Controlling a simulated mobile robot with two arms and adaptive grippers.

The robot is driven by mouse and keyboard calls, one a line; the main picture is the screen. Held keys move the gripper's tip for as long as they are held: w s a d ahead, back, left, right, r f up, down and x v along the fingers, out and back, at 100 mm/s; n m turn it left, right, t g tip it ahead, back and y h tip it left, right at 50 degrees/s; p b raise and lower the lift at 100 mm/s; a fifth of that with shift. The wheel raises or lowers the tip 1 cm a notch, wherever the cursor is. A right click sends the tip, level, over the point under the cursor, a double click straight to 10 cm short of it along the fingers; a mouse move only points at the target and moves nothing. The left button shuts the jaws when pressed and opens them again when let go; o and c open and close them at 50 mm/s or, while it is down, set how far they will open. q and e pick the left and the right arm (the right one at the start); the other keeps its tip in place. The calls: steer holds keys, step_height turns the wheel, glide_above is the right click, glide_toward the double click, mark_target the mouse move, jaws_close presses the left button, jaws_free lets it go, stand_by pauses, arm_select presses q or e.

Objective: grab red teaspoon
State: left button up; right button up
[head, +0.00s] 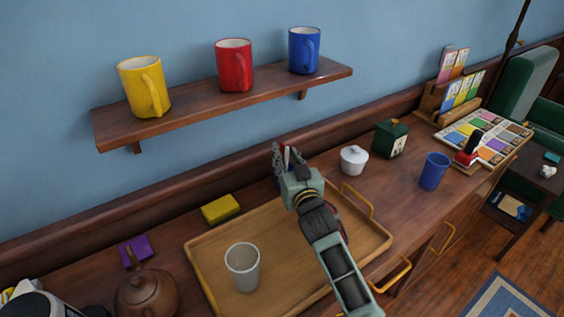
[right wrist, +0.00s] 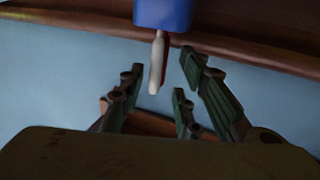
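My right gripper (head: 283,158) is above the back edge of the wooden tray, pointing at the wall. In the right wrist view its fingers (right wrist: 163,88) are spread with a gap between them, and they hold nothing that I can see. A slim handle, pale with a dark red side (right wrist: 155,66), sticks out of a blue container (right wrist: 163,13) ahead of the fingers. The handle tip lies between the fingertips in the picture, with no visible contact. I cannot tell whether it is one utensil or two. In the head view the gripper mostly hides them. My left gripper is not in view.
The tray (head: 205,278) holds a whitish cup (head: 243,266). A yellow sponge (head: 220,208), white lidded pot (head: 354,159), green box (head: 390,138) and blue cup (head: 433,171) stand around it. A shelf (head: 190,110) with three mugs hangs above. A brown teapot (head: 147,294) is front left.

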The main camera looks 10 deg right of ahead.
steer(key=shift+w+a, duration=0.1)
steer(key=shift+w, duration=1.1)
steer(key=shift+c, duration=0.4)
jaws_close()
